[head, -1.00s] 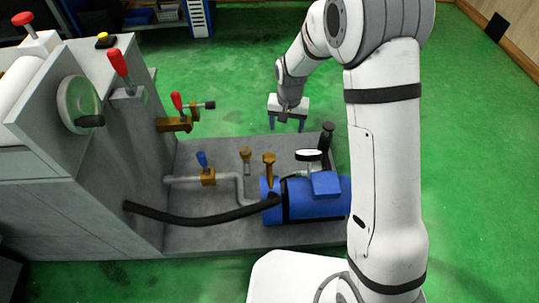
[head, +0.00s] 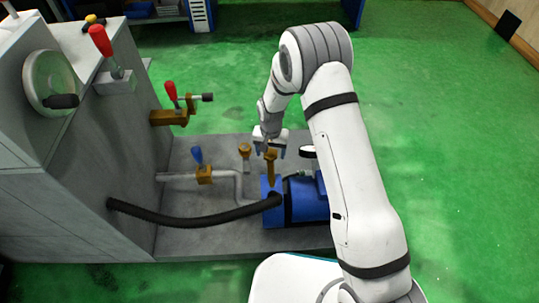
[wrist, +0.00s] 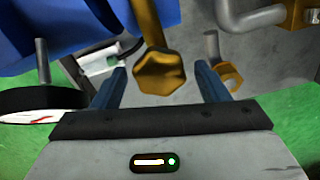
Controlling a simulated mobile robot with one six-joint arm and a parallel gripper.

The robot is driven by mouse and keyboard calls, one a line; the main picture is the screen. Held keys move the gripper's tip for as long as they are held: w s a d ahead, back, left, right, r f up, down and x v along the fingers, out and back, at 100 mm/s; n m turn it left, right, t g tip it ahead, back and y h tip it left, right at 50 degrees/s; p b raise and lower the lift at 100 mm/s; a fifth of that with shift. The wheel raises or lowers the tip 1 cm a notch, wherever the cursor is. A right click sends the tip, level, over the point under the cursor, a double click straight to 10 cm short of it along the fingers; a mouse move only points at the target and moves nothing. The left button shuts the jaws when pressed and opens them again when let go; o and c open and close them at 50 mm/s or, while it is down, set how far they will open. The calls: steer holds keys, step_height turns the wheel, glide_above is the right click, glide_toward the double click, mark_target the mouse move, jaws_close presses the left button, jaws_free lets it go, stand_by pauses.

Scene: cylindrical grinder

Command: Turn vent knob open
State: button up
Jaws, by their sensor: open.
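A brass knob (head: 270,168) stands on a stem at the left end of the blue tank. In the wrist view its faceted head (wrist: 160,73) shows between my two blue fingers, apart from both. A second, smaller brass knob (head: 245,150) stands to its left on the grey base, and it shows right of my fingers in the wrist view (wrist: 228,72). The frames carry no label saying which is the vent knob. My gripper (head: 270,151) is open and empty at the tank knob's head. I cannot tell if the fingertips are level with it.
The blue tank (head: 303,207) carries a round gauge (head: 307,151), close to my gripper. A blue-handled valve (head: 198,158) and pipe lie left. A black hose (head: 190,220) crosses in front. The grey machine (head: 60,200) with red-handled levers stands at left.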

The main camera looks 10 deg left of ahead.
steer(key=shift+f, duration=0.35)
steer(key=shift+c, duration=0.2)
steer(key=c, duration=1)
steer(key=shift+o, duration=0.2)
